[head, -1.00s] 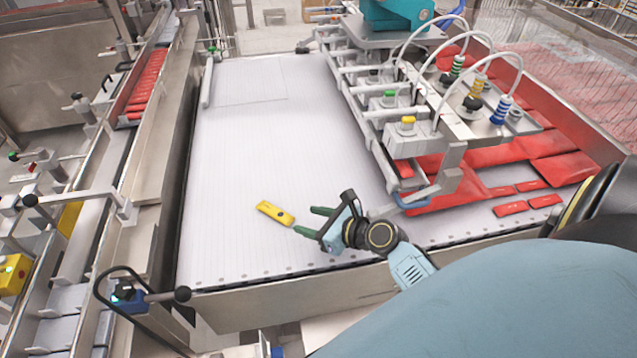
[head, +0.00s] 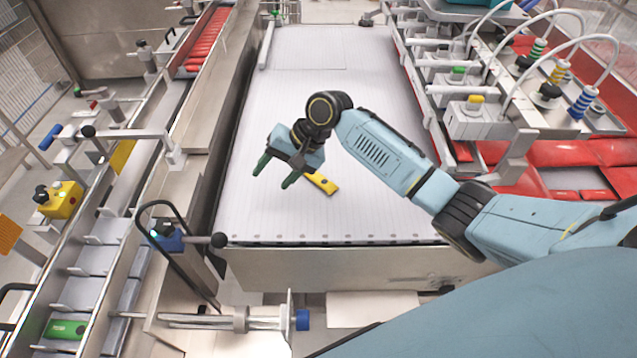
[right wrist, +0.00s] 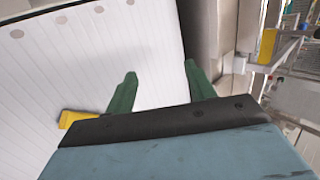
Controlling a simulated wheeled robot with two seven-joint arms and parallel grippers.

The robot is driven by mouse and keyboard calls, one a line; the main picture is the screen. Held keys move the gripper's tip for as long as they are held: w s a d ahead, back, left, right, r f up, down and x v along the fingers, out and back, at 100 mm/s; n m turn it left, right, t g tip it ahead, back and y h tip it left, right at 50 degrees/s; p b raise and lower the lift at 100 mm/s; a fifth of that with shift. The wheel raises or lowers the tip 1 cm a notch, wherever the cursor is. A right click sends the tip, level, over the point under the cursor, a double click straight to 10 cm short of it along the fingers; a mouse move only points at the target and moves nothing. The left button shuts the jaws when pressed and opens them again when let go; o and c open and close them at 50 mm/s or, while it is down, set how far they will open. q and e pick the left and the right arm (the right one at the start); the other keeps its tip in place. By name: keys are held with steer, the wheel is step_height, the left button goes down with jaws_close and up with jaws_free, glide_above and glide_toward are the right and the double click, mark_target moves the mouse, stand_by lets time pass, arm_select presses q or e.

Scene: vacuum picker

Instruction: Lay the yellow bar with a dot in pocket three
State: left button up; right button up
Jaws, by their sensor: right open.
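The yellow bar (head: 322,183) lies on the white belt (head: 300,90), near its front. A small dark mark shows on it. My right gripper (head: 270,180) is open and empty, its green fingers to the left of the bar and pointing toward the front left. In the right wrist view the bar (right wrist: 72,118) shows partly, beside the gripper (right wrist: 160,70) and outside its fingers. A row of pockets (head: 85,293) runs along the left lane. I cannot tell which is pocket three. My left gripper is not in view.
A green bar (head: 66,329) lies in the front pocket. A metal rail (head: 205,150) and a blue clamp with a black loop handle (head: 168,238) stand between belt and lane. The picker head (head: 480,115) and red packs (head: 590,155) are on the right.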

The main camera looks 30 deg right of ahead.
steer(key=w+d+r+n+g+h, duration=0.1)
steer(key=w+d+r+n+h, duration=0.15)
steer(key=d+n, duration=0.2)
steer(key=n+g+h+b, duration=0.1)
steer(key=n+h+b, duration=0.1)
steer(key=n+h, duration=0.2)
glide_toward(319, 178)
steer(key=f, duration=0.1)
steer(key=w+f, duration=0.1)
steer(key=f, duration=0.1)
steer(key=shift+a, duration=0.15)
steer(key=shift+s+f, duration=0.2)
steer(key=shift+f, duration=1.1)
steer(key=shift+s+f, duration=0.15)
steer(key=shift+f, duration=1.2)
steer(key=shift+c, duration=0.4)
steer(key=c, duration=1.1)
steer(key=shift+o, duration=0.2)
steer(key=shift+r, duration=0.15)
